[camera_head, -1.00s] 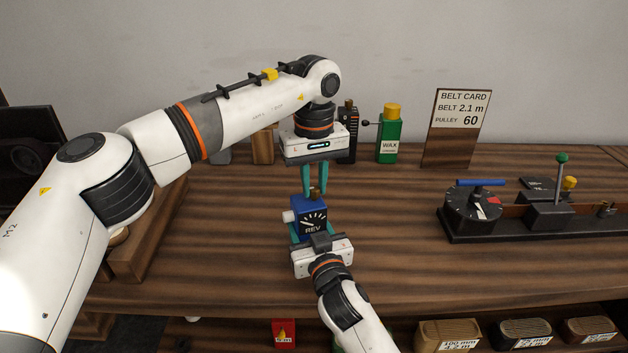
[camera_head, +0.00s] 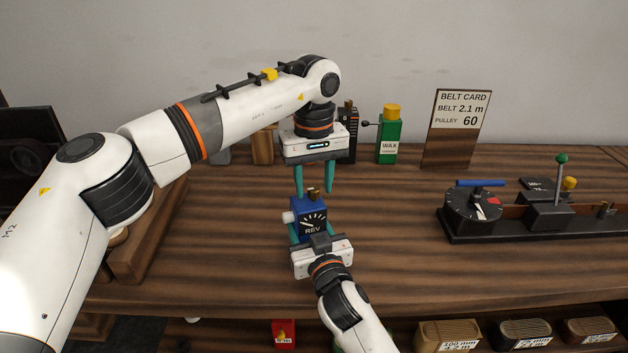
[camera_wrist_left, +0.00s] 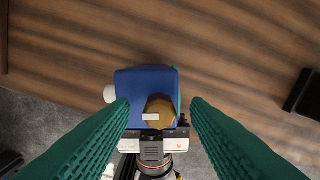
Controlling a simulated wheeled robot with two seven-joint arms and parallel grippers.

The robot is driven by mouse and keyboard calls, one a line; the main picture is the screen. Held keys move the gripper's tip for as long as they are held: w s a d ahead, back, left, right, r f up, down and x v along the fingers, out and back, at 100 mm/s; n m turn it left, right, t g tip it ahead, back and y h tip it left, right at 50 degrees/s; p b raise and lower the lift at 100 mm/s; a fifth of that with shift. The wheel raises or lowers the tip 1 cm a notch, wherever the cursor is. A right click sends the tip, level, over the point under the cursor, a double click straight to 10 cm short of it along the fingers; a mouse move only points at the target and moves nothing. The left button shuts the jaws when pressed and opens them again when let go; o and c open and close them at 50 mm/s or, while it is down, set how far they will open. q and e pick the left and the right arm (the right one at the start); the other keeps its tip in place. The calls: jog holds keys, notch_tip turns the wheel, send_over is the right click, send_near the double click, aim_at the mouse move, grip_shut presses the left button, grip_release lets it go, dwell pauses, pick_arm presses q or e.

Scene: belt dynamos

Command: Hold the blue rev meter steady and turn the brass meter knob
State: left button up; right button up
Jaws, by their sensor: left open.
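The blue rev meter (camera_head: 309,222) stands upright above the bench, its dial facing me. My right gripper (camera_head: 313,236) comes in from the front with its teal fingers on both sides of the meter, shut on it. The brass meter knob (camera_head: 314,194) sits on top of the meter; in the left wrist view the knob (camera_wrist_left: 160,107) shows a pale mark. My left gripper (camera_head: 314,192) points down from above, open. Its fingers stand apart on either side of the knob, with clear gaps in the left wrist view.
A green wax bottle (camera_head: 388,140), a black device (camera_head: 349,136) and the belt card (camera_head: 456,128) stand at the back. A dial unit with a blue handle (camera_head: 474,208) is at the right. The bench (camera_head: 400,220) between is clear.

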aim_at(314, 188)
pick_arm(q)
notch_tip(314, 188, up, 12)
pick_arm(e)
jog(key=shift+f, duration=0.15)
dwell(0.5)
jog(key=o, duration=1.4)
jog(key=shift+o, duration=0.2)
